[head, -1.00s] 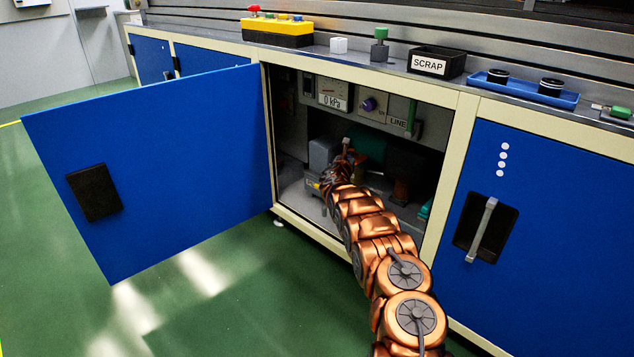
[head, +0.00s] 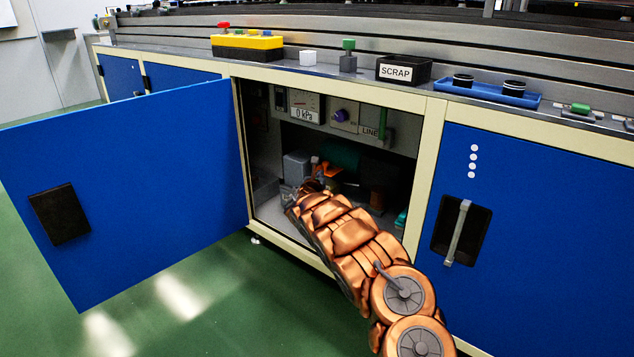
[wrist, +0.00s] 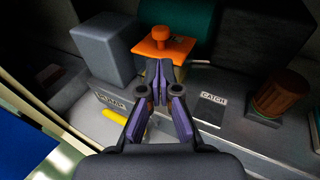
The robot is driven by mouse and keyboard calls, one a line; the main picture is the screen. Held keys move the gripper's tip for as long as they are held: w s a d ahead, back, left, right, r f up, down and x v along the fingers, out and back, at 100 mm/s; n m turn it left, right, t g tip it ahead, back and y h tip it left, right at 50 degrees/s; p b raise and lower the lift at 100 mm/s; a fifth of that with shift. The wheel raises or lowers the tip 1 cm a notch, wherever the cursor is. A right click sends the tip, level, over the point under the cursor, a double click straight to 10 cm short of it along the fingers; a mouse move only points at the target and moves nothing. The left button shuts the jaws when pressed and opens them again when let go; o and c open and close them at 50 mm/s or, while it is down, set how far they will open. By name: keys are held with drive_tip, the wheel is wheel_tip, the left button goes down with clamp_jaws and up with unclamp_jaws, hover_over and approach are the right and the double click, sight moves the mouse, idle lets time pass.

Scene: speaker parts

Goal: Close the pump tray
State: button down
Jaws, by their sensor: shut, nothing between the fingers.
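The pump tray (wrist: 215,118) is a grey shelf inside the open cabinet, with a front strip bearing a "CATCH" label and a second label that is hard to read. On it stand a grey block (wrist: 103,48), a teal cylinder (wrist: 190,18), a dark block and a copper-brown cylinder (wrist: 280,92). An orange plate with a round knob (wrist: 165,40) is just beyond my fingertips; I cannot tell whether they touch it. My gripper (wrist: 160,75) is shut and empty above the tray's front strip. A yellow piece (wrist: 138,125) is partly hidden below it. In the head view my arm hides much of the tray.
The blue cabinet door (head: 130,190) stands wide open to the left. A closed blue door with a grey handle (head: 457,232) is to the right. The cream frame (head: 425,170) edges the opening around my arm. The green floor in front is clear.

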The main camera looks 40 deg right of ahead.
drive_tip(key=shift+p+v, duration=0.85)
drive_tip(key=shift+v, duration=2.05)
drive_tip(key=shift+s+f, duration=0.1)
